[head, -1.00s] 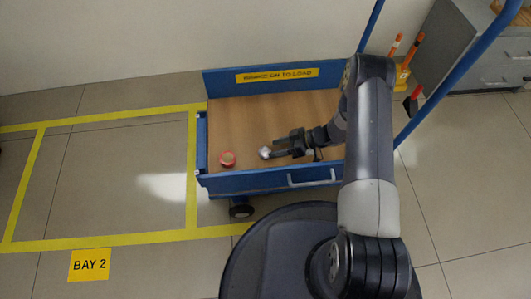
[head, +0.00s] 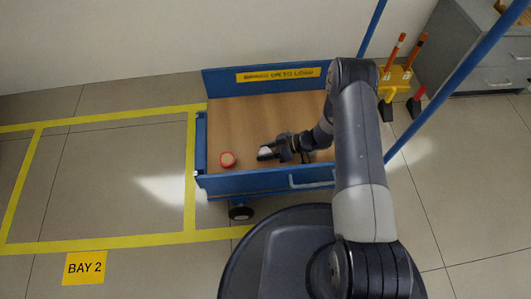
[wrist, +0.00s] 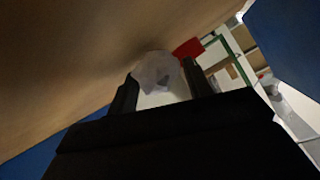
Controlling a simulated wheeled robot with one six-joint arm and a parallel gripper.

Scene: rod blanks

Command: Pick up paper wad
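The paper wad (head: 265,151) is a small crumpled white ball on the wooden deck of the blue cart (head: 237,120). My gripper (head: 266,153) is low over the deck, reaching in from the right, with its fingers around the wad. In the wrist view the wad (wrist: 158,72) sits between the two dark fingertips (wrist: 160,78) and fills most of the gap. I cannot tell whether both fingers press on it. The wad's far side is hidden.
A round red-rimmed object (head: 228,160) lies on the deck just left of my gripper. The cart's low blue front wall (head: 240,182) and blue handle posts (head: 440,100) stand close to my arm. Yellow floor tape (head: 120,240) marks the clear floor at left.

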